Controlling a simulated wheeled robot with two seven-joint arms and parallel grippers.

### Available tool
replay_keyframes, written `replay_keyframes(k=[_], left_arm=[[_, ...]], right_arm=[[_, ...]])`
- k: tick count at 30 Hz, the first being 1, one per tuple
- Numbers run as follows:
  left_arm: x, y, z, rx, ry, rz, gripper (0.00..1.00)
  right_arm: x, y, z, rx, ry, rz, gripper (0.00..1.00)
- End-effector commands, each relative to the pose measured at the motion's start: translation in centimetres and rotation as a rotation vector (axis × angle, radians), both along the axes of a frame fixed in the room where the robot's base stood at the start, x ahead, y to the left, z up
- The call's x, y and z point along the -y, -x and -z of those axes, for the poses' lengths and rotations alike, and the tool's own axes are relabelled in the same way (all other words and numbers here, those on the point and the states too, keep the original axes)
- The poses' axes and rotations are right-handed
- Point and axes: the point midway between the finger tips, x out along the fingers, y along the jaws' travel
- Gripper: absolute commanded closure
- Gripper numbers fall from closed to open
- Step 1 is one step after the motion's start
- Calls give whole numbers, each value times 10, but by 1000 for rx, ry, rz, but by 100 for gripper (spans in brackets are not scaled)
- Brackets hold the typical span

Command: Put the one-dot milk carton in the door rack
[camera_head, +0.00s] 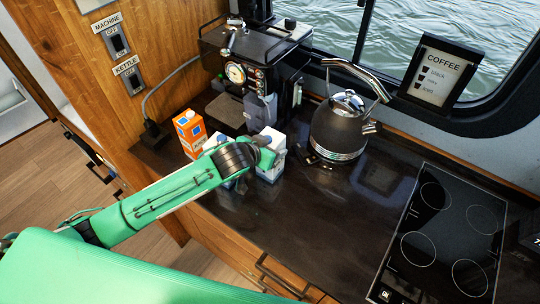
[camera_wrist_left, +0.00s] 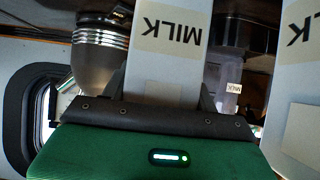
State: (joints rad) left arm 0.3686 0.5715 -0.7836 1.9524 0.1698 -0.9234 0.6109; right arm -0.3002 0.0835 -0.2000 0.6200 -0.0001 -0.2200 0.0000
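A white carton with some blue (camera_head: 272,168) stands on the dark counter just left of the kettle. My left gripper (camera_wrist_left: 165,98) is at it, and one finger shows on each side of the carton marked MILK (camera_wrist_left: 166,75) in the wrist view. Whether the fingers press on it is unclear. A second MILK carton (camera_wrist_left: 300,95) stands beside it in the wrist view, and is mostly hidden behind my arm in the head view. An orange and white carton (camera_head: 190,133) stands further left. No dot marks are readable. No door rack shows. My right gripper is out of view.
A dark kettle (camera_head: 338,132) stands close right of the cartons. A coffee machine (camera_head: 250,75) stands behind them. A hob (camera_head: 452,235) lies at the right, and a framed coffee sign (camera_head: 441,72) is by the window. The counter between cartons and hob is clear.

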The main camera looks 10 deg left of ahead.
Motion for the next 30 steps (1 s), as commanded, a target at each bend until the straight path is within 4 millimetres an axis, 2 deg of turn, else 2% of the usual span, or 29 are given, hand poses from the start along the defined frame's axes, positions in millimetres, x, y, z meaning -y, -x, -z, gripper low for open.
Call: replay_keyframes(k=[1, 6, 15, 20, 26, 30], left_arm=[[0, 0, 0, 0, 0, 0, 58], [0, 0, 0, 0, 0, 0, 90], [0, -1, -4, 4, 2, 1, 90], [1, -1, -14, 7, 3, 0, 90], [1, -2, -46, 10, 4, 1, 90], [1, -1, -82, 12, 4, 1, 90]], right_arm=[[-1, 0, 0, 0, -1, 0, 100], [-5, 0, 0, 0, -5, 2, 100], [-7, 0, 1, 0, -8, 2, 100], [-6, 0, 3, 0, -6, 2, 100], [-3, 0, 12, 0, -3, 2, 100], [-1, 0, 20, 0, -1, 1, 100]])
